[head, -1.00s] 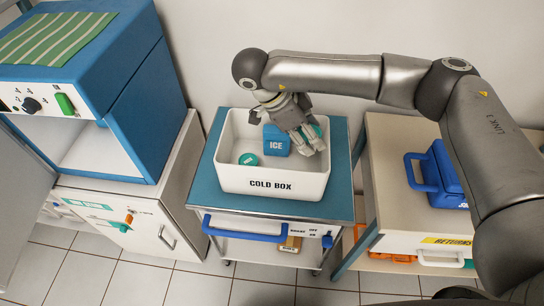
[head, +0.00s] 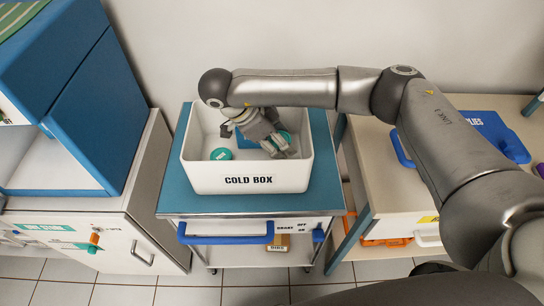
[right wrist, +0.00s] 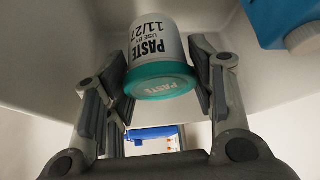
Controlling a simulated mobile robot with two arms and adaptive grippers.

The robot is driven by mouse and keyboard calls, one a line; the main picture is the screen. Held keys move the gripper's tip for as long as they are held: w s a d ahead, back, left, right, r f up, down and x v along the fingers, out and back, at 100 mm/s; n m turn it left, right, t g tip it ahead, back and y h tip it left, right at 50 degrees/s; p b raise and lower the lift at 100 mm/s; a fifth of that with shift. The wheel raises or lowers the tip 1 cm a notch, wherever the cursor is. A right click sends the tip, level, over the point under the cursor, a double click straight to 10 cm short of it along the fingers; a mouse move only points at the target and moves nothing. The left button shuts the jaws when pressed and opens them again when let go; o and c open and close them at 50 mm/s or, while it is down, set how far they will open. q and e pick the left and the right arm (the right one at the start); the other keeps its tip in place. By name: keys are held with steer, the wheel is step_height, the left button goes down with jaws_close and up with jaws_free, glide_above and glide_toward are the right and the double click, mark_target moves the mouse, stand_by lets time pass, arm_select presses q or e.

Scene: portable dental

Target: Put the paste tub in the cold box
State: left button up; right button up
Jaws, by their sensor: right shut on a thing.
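The cold box (head: 250,180) is a white open-topped bin with its name on the front, on a teal-topped cart. My right gripper (head: 284,150) reaches down inside it, on its right side. In the right wrist view the gripper (right wrist: 160,75) is shut on the paste tub (right wrist: 155,40), white with a teal lid (right wrist: 160,82) and "PASTE USE BY 11/27" print. In the head view only its teal lid shows beside the fingers. I cannot tell whether the tub touches the box floor. My left gripper is not in view.
Another round teal lid (head: 221,154) lies in the box, left of my gripper. A blue case (head: 495,135) stands on the table at right. A blue-sided cabinet (head: 100,110) stands at left.

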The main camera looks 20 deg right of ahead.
step_height(320, 180, down, 2)
steer(key=shift+f, duration=0.25)
steer(key=shift+f+b, duration=0.3)
steer(key=shift+f, duration=1.65)
steer(key=o, duration=0.6)
steer(key=shift+f, duration=0.1)
steer(key=shift+o, duration=0.8)
